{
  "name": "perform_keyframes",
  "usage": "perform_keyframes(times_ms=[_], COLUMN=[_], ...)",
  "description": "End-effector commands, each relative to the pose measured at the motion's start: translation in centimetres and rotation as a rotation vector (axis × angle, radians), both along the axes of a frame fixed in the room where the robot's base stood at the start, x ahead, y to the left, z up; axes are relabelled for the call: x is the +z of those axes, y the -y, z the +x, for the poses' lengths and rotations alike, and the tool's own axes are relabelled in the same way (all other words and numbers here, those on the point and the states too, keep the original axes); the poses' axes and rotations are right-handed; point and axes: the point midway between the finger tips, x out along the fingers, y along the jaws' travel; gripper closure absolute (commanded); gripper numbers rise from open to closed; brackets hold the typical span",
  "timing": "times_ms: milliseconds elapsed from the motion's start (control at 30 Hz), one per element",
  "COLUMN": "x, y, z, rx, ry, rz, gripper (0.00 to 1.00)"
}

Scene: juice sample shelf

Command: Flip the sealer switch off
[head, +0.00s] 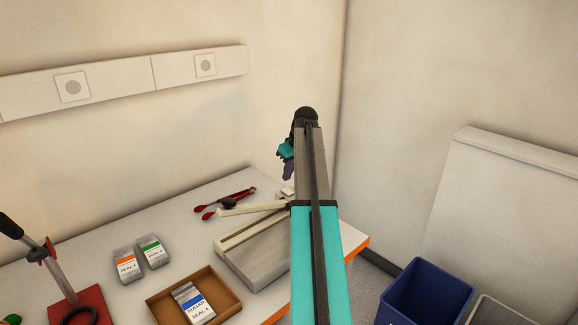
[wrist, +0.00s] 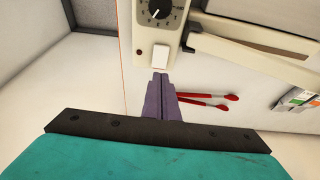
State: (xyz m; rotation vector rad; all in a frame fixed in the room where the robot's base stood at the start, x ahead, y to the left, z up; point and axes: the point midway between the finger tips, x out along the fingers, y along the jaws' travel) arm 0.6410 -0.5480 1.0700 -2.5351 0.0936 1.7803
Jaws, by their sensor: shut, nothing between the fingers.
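The sealer (head: 262,252) stands on the table with its long pale arm (head: 250,209) raised at a slight angle. In the wrist view, its end panel (wrist: 139,42) carries a black dial (wrist: 158,10) and a white rocker switch (wrist: 160,57). I cannot tell which way the switch is tipped. My gripper (wrist: 160,76) has its purple fingers closed together, empty, with the tips just short of the switch in the picture. Contact cannot be made out. In the head view, my gripper (head: 288,173) is partly hidden by my arm, which also covers the sealer's switch end.
Red tongs (head: 226,204) lie behind the sealer. Two pouches (head: 140,258) and a cardboard tray (head: 160,308) with a sugar pouch (head: 193,303) are in front and left. A red-based stand (head: 88,298) is far left. A blue bin (head: 428,295) stands beyond the table's right edge.

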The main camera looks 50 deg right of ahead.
Motion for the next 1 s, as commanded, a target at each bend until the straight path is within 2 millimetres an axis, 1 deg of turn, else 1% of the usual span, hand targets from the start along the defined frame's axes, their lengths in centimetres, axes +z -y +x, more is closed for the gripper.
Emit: perform_keyframes(times_ms=[300, 500, 667, 1000], x=[-3.0, -4.2, -4.5, -4.5], y=[-0.1, -0.1, -0.1, 0.0], z=[0.6, 0.7, 0.8, 0.8], rx=[0.002, 0.002, 0.002, 0.001], ry=[-0.002, -0.001, -0.001, -0.002], rz=[0.002, 0.0, 0.0, 0.0], gripper=[1.0, 1.0, 1.0, 1.0])
